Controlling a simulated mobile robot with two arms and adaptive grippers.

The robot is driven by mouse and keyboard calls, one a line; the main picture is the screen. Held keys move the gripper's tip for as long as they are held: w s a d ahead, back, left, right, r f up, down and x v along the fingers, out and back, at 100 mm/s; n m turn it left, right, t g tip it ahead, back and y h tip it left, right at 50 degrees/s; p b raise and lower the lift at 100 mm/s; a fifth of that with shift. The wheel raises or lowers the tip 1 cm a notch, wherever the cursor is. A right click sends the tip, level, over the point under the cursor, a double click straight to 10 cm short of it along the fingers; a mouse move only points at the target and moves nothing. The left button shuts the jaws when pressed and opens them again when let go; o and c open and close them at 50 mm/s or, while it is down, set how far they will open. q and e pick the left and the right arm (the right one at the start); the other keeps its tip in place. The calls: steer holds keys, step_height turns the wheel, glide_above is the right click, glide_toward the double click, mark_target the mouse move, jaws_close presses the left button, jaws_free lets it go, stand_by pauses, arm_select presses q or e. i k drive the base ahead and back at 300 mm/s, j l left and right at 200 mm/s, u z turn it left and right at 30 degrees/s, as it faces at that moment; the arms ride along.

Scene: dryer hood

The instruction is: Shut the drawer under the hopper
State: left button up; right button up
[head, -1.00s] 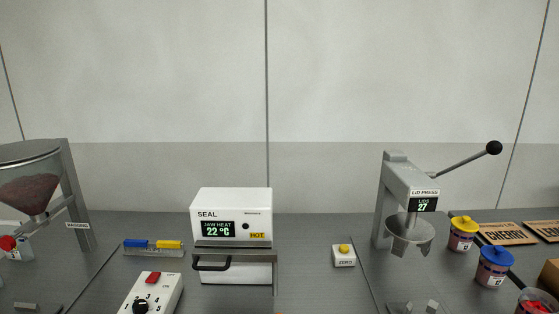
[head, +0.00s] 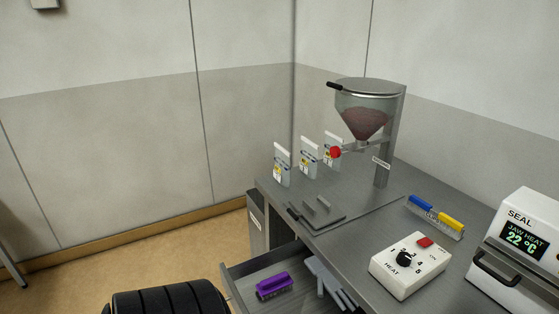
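The hopper (head: 362,122) is a clear cone of reddish-brown granules on a grey stand at the back of the bench, with a red knob (head: 335,152) at its outlet. Below the bench top, in front of the hopper, the drawer (head: 236,292) stands pulled out. A purple brush-like thing (head: 274,286) lies in it, and a grey slatted piece (head: 322,278) shows beside that. The near part of the drawer is cut off by the bottom edge of the head view. Neither of my grippers shows.
A small grey platform (head: 318,212) and several upright white packets stand by the hopper. A black ribbed thing (head: 168,302) is at bottom left. Floor left is clear.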

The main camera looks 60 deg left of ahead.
mark_target(239, 281)
steer(key=u, duration=2.2)
